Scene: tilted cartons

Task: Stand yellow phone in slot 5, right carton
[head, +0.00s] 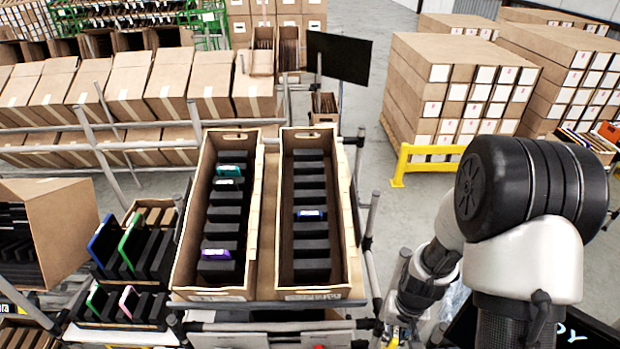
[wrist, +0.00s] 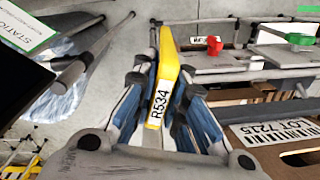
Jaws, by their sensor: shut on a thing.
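My gripper (wrist: 164,72) is shut on the yellow phone (wrist: 166,62), which carries a white R534 label, in the wrist view. In the head view the gripper is low, right of the cartons and outside them; the phone is hardly visible there. The right carton (head: 347,195) is a long tilted box with a row of black foam dividers. One blue-and-white phone (head: 310,214) stands in it toward the near half; the other gaps look empty. Slot numbers cannot be read.
The left carton (head: 188,235) holds a teal phone (head: 230,170) and a purple phone (head: 217,254). Black racks with blue, green and pink phones (head: 125,301) stand at the left. Metal rails and posts (head: 371,220) flank the right carton. Space above both cartons looks clear.

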